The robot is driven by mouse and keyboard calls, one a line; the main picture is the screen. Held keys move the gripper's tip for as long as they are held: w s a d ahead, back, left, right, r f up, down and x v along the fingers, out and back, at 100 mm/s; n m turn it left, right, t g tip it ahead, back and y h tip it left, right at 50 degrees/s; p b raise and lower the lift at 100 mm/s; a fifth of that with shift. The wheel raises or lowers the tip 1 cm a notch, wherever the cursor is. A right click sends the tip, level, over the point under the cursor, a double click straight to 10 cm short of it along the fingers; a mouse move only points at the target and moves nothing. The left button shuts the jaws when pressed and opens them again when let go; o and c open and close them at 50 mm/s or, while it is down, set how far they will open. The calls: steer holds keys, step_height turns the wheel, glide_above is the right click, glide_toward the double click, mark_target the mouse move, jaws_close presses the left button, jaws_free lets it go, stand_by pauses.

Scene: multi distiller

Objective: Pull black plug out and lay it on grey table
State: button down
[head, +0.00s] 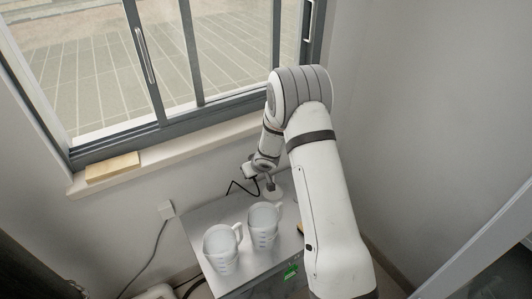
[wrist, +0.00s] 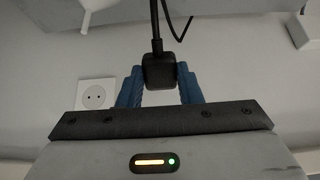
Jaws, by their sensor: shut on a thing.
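My gripper (wrist: 159,88) shows in the wrist view with two blue fingers shut on a black plug (wrist: 158,71). A black cable runs from the plug toward the top of that view. A white wall socket (wrist: 96,95) beside the fingers shows bare holes, and the plug is apart from it. In the head view my gripper (head: 250,171) is small, near the wall above the back of the grey table (head: 238,262). A thin black cable (head: 238,184) hangs below it; the plug itself is hard to make out there.
Two clear measuring cups, one at left (head: 222,248) and one at right (head: 264,225), stand on the table. A white plug (head: 166,209) with a grey cord is on the wall at left. A wooden block (head: 112,168) lies on the windowsill. Bare tabletop shows around the cups.

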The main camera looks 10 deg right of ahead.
step_height(320, 180, down, 6)
steer(key=b, duration=0.5)
steer(key=shift+f, duration=0.25)
stand_by(0.4)
